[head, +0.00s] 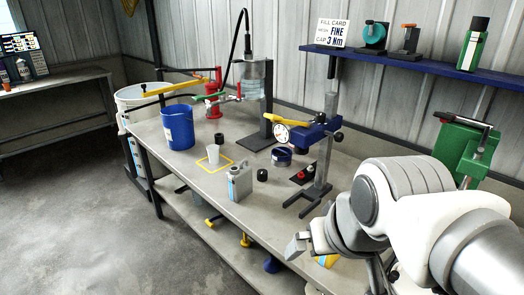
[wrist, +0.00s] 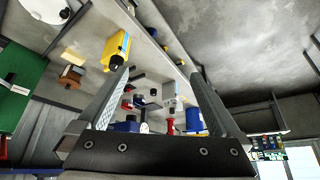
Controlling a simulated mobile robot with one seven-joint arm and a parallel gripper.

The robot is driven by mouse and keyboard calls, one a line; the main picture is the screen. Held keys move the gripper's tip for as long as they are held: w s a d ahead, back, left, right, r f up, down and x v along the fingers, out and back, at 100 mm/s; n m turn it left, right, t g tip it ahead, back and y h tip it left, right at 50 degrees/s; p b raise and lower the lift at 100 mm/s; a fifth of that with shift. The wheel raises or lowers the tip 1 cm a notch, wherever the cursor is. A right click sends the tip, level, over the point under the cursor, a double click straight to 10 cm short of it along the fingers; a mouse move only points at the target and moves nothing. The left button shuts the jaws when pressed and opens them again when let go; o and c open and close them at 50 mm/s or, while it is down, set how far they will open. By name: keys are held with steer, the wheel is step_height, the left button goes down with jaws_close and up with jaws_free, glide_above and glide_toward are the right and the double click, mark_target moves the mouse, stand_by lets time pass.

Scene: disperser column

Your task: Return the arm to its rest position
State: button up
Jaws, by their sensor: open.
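My arm (head: 400,205) reaches in from the lower right of the head view, bent at the front right part of the workbench (head: 262,215). My gripper (wrist: 162,72) shows in the wrist view with its two fingers spread apart and nothing between them.
The bench carries a blue bucket (head: 178,127), a white cup (head: 213,155), a grey can (head: 240,182) and a gauge stand (head: 322,160). A green vise (head: 462,150) stands behind my arm. A blue shelf (head: 420,67) hangs on the wall. The floor (head: 90,215) at left is clear.

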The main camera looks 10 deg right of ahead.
steer(key=shift+s+d+r, duration=0.1)
steer(key=shift+s+d, duration=0.3)
steer(key=shift+s, duration=0.2)
steer(key=shift+r+p, duration=0.7)
steer(key=shift+r, duration=0.05)
